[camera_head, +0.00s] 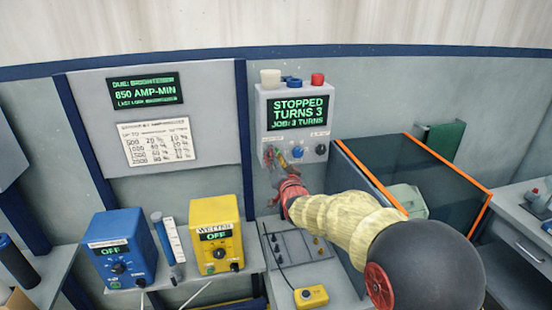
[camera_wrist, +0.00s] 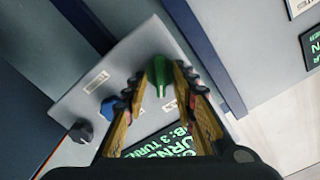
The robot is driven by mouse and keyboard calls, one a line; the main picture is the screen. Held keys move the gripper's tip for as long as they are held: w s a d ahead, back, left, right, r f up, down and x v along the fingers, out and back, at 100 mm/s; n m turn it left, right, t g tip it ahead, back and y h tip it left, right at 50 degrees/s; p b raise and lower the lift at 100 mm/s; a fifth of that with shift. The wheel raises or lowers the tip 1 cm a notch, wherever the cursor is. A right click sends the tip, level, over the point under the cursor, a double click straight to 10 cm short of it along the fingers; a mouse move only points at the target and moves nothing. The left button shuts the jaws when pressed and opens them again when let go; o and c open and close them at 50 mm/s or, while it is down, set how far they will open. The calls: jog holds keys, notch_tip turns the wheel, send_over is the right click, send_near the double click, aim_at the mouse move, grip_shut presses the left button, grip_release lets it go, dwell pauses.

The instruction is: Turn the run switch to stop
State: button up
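The grey control box (camera_head: 263,125) on the wall has a screen (camera_head: 298,112) reading "STOPPED, TURNS 3, JOB: 3 TURNS". In the wrist view, its panel holds a green knob (camera_wrist: 160,70) with a pale pointer line towards the screen, a blue knob (camera_wrist: 109,108) and a black knob (camera_wrist: 81,132). In the head view, my gripper (camera_head: 273,157) is at the box's lower left and hides the green knob.
Coloured caps, one of them red (camera_head: 317,79), top the box. A blue unit (camera_head: 122,250) and a yellow unit (camera_head: 215,235), both reading OFF, stand left on the bench. A dark-panelled, orange-edged enclosure (camera_head: 400,165) is close right of my arm. A small yellow box (camera_head: 311,296) lies below.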

jog(key=c, duration=0.3)
jog(key=c, duration=0.4)
grip_shut()
